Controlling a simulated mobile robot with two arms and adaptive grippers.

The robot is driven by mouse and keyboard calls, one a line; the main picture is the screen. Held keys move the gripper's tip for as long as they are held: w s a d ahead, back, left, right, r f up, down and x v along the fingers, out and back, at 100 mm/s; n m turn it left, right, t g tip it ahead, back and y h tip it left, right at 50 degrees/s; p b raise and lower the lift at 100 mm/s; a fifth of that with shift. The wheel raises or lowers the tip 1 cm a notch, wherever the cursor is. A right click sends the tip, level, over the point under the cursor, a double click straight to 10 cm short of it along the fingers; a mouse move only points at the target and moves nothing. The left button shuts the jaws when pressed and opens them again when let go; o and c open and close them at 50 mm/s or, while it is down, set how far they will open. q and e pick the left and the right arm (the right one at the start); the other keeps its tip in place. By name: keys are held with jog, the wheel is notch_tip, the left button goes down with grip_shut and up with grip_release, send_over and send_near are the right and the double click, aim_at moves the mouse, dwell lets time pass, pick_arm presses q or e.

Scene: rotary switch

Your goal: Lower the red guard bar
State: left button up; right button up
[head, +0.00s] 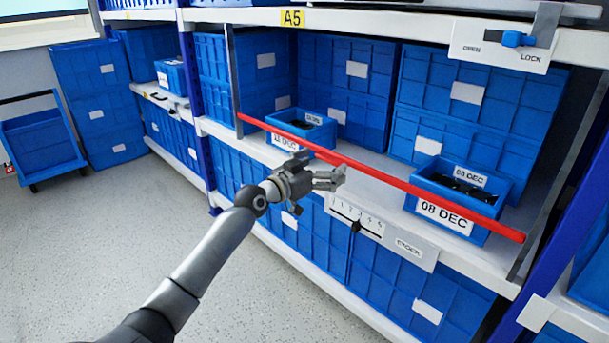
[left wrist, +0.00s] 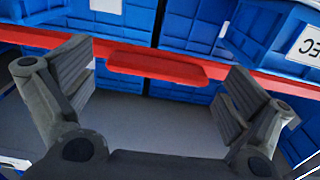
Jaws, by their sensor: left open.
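The red guard bar (head: 400,182) runs slantwise across the front of the A5 shelf bay, between upright grey arms at its left and right ends. In the left wrist view, the bar (left wrist: 275,80) crosses the picture, with a thicker red grip piece (left wrist: 157,67) at its middle. My left gripper (head: 322,169) is open and empty, close to the bar near its middle. In the left wrist view, its two fingers (left wrist: 157,78) stand apart, to the left and right of the grip piece. I cannot tell whether they touch the bar. My right gripper is not in view.
Behind the bar, small blue bins stand on the shelf: one at left (head: 302,123) and one labelled 08 DEC (head: 462,190). A lock slider (head: 503,45) is at upper right.

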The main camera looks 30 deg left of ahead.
pick_arm(q)
jog(key=v, duration=0.9)
jog(key=shift+s, duration=0.15)
